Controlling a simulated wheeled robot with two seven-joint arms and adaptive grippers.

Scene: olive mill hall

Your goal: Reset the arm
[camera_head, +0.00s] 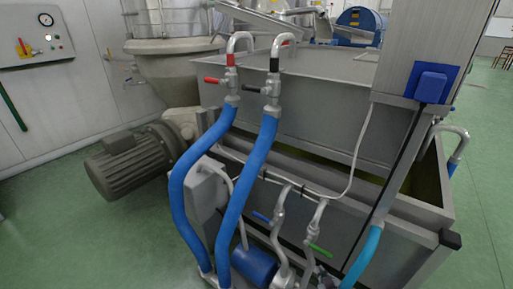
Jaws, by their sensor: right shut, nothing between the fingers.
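My right gripper (323,277) shows only in small part at the bottom edge of the head view, among the pipes at the foot of the machine. It is shut, and I see nothing held in it. Most of my right arm is out of the picture or hidden. My left gripper and left arm are not in view.
A grey steel tank (330,110) with blue hoses (245,185) and red, black, blue and green valve handles fills the middle. A grey motor (130,167) stands left of it. A wall panel with a gauge (46,20) is at left. Green floor (480,190) is clear at right.

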